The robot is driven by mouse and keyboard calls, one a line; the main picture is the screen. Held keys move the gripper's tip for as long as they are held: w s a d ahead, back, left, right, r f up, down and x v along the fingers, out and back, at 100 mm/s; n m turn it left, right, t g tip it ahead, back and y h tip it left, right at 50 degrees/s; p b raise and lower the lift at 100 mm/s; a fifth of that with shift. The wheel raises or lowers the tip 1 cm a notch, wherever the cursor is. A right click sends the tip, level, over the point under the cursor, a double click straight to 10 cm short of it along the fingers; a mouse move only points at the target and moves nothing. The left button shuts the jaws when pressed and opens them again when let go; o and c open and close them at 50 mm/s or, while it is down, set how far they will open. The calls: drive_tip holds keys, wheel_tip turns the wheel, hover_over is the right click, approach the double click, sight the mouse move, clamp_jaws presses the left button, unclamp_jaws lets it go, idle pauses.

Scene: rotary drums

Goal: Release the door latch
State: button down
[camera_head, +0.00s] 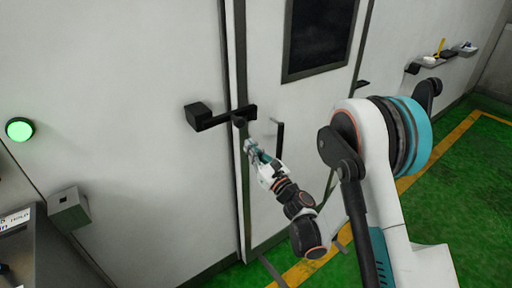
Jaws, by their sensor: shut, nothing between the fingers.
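The door (300,120) is a pale grey panel with a dark window, and it looks closed against its frame. The dark door latch (222,116) is a black block and bar that crosses the seam at the door's left edge. A thin dark upright handle (280,138) stands on the door to the right of the latch. My gripper (250,146) is just below the right end of the latch, close to the door's left edge. Its fingers are shut with nothing between them. I cannot tell whether the fingertips touch the latch.
A green lit button (19,129) is on the wall at the left. A grey box (69,209) and a console (35,255) are below it. A shelf with small items (440,58) is at the far right. Green floor with a yellow line (440,150) lies at the right.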

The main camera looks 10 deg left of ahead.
sight(235, 123)
drive_tip(key=w+a+r+b, duration=0.2)
drive_tip(key=w+a+r, duration=0.1)
drive_tip(key=r, duration=0.2)
drive_tip(key=shift+a, duration=0.35)
drive_tip(key=shift+r, duration=0.2)
drive_tip(key=r, duration=0.1)
drive_tip(key=r+n, duration=0.1)
drive_tip(key=r, duration=0.1)
drive_tip(key=shift+w+d+n+p, duration=0.3)
drive_tip(key=shift+n, duration=0.1)
drive_tip(key=shift+f, duration=0.1)
